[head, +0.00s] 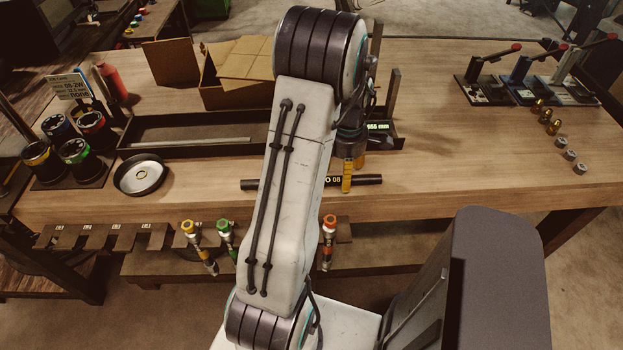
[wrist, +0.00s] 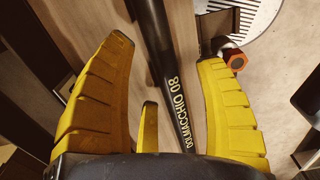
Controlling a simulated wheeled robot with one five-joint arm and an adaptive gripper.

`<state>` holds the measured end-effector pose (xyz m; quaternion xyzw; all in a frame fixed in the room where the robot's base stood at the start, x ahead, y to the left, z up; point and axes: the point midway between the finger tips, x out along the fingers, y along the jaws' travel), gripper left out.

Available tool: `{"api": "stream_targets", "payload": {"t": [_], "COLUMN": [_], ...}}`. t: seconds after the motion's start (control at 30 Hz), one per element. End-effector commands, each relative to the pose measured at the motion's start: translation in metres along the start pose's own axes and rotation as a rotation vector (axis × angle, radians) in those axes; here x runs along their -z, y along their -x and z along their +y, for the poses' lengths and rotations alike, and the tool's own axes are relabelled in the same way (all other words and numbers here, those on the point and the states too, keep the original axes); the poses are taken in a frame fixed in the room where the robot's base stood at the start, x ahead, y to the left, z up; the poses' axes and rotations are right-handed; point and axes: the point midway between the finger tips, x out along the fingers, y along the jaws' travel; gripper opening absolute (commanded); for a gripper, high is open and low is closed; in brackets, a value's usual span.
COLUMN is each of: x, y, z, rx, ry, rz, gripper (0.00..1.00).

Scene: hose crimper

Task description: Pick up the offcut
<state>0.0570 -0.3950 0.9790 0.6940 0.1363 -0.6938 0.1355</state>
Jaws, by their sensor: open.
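The offcut is a short black hose piece (head: 262,184) with pale lettering.
A long dark tray (head: 185,145) and a cardboard box (head: 235,95) lie behind the hose. A round dish (head: 141,175) stands left. An orange-ended fitting (head: 329,223) hangs below the front edge. Small lever tools (head: 520,88) stand at the back right.

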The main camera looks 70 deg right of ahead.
Motion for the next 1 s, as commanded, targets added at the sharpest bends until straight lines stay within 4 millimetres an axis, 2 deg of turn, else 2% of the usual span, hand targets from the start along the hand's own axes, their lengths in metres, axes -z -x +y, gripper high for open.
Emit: {"api": "stream_targets", "payload": {"t": [0.2,0.53,1.0], "x": [0.000,0.000,0.000], "y": [-0.018,-0.020,-0.020], "z": [0.000,0.000,0.000], "rx": [0.000,-0.001,-0.001], "ry": [-0.001,-0.001,-0.001], "rz": [0.000,0.000,0.000], "gripper": [0.65,0.65,0.23]}}
